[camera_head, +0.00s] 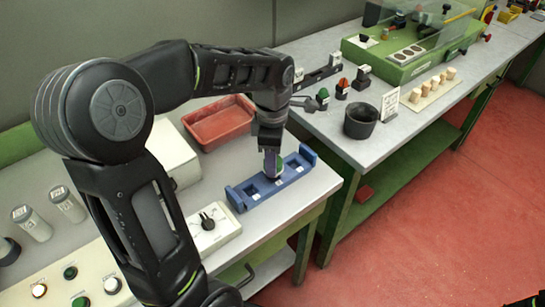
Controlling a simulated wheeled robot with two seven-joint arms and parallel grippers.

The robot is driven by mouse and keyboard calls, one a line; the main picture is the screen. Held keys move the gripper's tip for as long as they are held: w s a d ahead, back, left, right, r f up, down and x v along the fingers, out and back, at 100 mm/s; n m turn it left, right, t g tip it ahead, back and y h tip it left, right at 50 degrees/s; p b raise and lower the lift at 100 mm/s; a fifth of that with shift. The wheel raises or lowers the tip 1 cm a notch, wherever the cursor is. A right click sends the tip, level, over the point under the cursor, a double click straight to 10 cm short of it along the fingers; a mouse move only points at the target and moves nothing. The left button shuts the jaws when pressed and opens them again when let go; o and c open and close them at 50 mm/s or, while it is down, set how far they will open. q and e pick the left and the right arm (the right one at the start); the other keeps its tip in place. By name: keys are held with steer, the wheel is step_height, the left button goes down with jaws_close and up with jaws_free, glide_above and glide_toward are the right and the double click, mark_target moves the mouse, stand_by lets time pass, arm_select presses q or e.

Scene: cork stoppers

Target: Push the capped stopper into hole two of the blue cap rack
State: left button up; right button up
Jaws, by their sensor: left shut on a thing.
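The blue cap rack (237,197) lies at a slant on the grey bench, with raised ends and dark square holes along its top. My left gripper (271,172) points down over the middle of the rack. It is shut on the capped stopper, which is mostly hidden between the fingers; only a little green and purple shows there. The lower end of the gripper is at or just above the rack's middle hole. I cannot tell whether the stopper is inside the hole.
A red tray (217,124) stands behind the rack. A white box with a black knob (207,220) is in front of it. A dark cup (361,121) and several cork stoppers (433,84) stand on the right bench. A gap separates the benches.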

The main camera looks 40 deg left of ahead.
arm_select(q)
steer(key=shift+f+b, duration=0.85)
steer(key=shift+f, duration=0.3)
stand_by(0.9)
steer(key=o, duration=1.4)
steer(key=shift+c, duration=0.2)
step_height(320, 180, up, 8)
steer(key=shift+f, duration=0.1)
